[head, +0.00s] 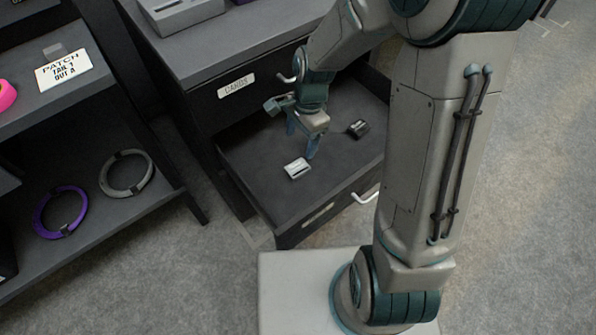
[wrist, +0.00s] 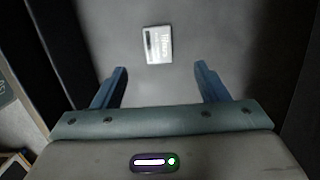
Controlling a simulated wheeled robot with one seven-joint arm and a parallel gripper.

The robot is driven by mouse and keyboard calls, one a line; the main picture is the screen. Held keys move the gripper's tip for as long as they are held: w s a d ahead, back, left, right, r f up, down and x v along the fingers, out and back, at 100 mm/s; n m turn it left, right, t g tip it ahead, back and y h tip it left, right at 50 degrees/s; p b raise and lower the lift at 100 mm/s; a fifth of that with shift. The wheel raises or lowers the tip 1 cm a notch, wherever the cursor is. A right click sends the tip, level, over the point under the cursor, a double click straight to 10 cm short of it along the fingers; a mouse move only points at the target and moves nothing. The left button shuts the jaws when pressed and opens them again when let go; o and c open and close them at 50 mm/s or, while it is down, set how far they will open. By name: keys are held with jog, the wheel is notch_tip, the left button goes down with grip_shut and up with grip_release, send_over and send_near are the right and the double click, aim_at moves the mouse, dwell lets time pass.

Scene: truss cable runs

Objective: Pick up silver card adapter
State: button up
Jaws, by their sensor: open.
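The silver card adapter (head: 297,168) lies flat in the open drawer (head: 262,187), near its front left part. In the wrist view the adapter (wrist: 158,45) is a small pale rectangle with a dark slot and print, lying ahead of the fingertips and roughly centred between them. My gripper (head: 302,140) is inside the drawer's outline, just behind the adapter in the head view. In the wrist view my gripper (wrist: 161,72) has its two blue fingers spread wide with nothing between them. The gap between fingertips and adapter cannot be judged exactly.
A black card adapter (head: 358,128) lies further right in the drawer. The drawer's walls surround the gripper. A shelf at left holds a purple cable ring (head: 61,211), a grey ring (head: 127,173) and a paper sign (head: 63,70). A grey box (head: 182,12) stands on the cabinet.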

jog(key=b, duration=0.2)
send_over(298, 168)
jog(key=f, duration=0.5)
jog(key=shift+w+f, duration=0.3)
jog(key=shift+w, duration=0.05)
jog(key=f+b, duration=0.2)
jog(key=f, duration=0.3)
jog(key=shift+s+f, duration=0.1)
jog(key=shift+s, duration=0.1)
jog(key=shift+c, duration=0.4)
jog(key=c, duration=1)
